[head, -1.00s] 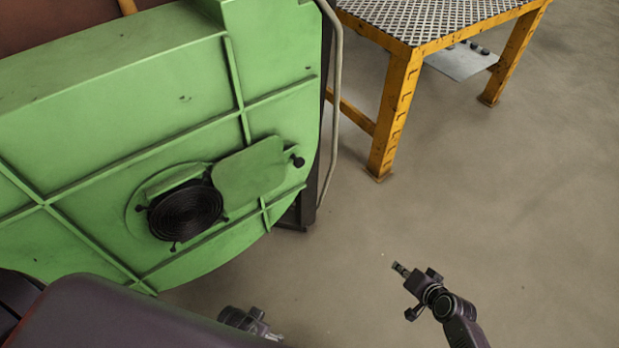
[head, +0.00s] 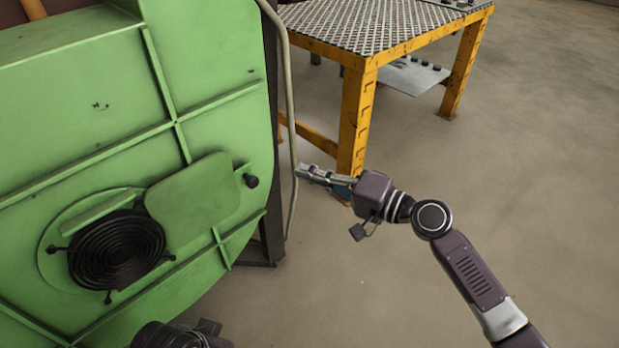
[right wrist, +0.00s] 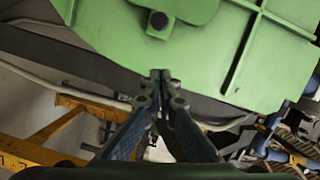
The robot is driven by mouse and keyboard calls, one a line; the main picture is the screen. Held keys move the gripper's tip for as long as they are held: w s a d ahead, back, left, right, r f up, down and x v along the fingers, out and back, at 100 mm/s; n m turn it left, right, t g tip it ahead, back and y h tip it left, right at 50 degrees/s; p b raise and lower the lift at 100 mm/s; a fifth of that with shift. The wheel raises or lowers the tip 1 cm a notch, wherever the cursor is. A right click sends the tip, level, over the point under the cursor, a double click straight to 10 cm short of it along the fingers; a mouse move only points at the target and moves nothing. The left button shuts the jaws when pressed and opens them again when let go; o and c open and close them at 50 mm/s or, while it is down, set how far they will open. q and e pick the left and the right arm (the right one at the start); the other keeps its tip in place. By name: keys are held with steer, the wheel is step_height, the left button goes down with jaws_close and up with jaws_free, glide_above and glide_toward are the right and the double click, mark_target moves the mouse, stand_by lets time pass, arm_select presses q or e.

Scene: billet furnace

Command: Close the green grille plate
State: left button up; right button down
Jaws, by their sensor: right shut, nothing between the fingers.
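The green grille plate (head: 195,200) is a flat rounded cover with a black knob (head: 252,181) at its right end. It sits to the right of the round black grille (head: 117,250), which is uncovered. My right gripper (head: 300,170) is to the right of the knob, apart from it, pointing left with its fingers shut and empty. In the right wrist view the shut fingertips (right wrist: 160,76) are below the knob (right wrist: 159,20) and part of the plate (right wrist: 195,8). A dark part at the bottom edge, probably my left gripper (head: 182,335), is cut off; its fingers are unclear.
The large green ribbed furnace door (head: 80,115) fills the left. A pale vertical pipe (head: 290,120) runs along its right edge. A yellow table (head: 358,110) with a patterned metal top stands behind my right gripper. The floor on the right is clear.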

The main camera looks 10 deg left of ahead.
mark_target(251, 168)
arm_select(q)
steer(key=shift+r, duration=0.2)
arm_select(e)
steer(key=a+f, duration=0.1)
steer(key=a, duration=0.7)
steer(key=shift+s+a+f, duration=0.15)
steer(key=shift+f, duration=0.15)
arm_select(q)
steer(key=shift+p, duration=0.3)
arm_select(e)
steer(key=shift+s, duration=0.1)
